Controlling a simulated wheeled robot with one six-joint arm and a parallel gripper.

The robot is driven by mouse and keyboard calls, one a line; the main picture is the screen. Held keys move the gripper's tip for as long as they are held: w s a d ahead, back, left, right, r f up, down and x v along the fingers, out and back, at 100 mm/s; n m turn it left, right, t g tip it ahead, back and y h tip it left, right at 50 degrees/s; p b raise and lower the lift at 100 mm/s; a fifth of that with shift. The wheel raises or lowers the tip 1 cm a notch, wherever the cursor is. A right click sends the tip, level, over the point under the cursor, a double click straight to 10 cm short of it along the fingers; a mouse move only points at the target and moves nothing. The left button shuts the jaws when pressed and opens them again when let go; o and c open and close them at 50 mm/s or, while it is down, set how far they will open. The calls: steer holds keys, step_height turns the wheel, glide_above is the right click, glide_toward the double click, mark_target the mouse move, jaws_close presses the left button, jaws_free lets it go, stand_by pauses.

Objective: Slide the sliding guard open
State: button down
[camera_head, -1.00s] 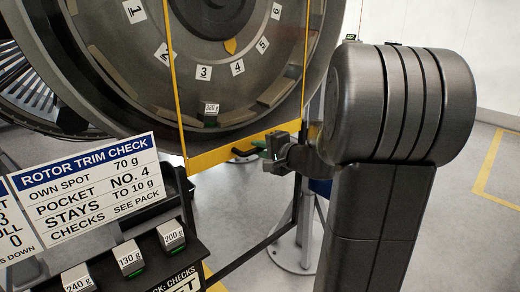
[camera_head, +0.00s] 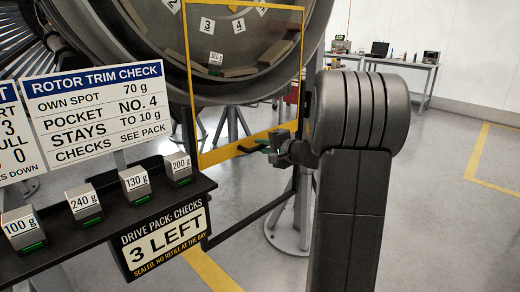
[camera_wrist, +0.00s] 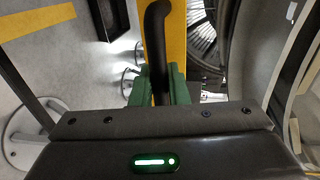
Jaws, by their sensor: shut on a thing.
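The sliding guard is a clear pane in a yellow frame (camera_head: 192,95) that stands in front of the rotor disc's lower part. Its dark handle (camera_head: 250,149) sits at the bottom bar. My gripper (camera_head: 268,146) is at this handle, at the lower right of the frame. In the wrist view, the black curved handle (camera_wrist: 157,45) runs down between the green fingers of my gripper (camera_wrist: 160,88), which are shut on it. The guard's yellow bar (camera_wrist: 149,28) shows behind the handle.
At the left, a black rack (camera_head: 110,215) holds several labelled weights below a rotor trim sign (camera_head: 97,110). A stand foot (camera_head: 290,235) is on the floor behind my arm. A bench (camera_head: 400,65) stands far back right. The right floor is clear.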

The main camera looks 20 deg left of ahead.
step_height(320, 180, down, 27)
steer(key=b, duration=2.4)
steer(key=shift+r, duration=0.15)
steer(key=c, duration=1.5)
jaws_free()
steer(key=shift+r, duration=0.1)
steer(key=p+v, duration=0.3)
steer(key=v, duration=1.1)
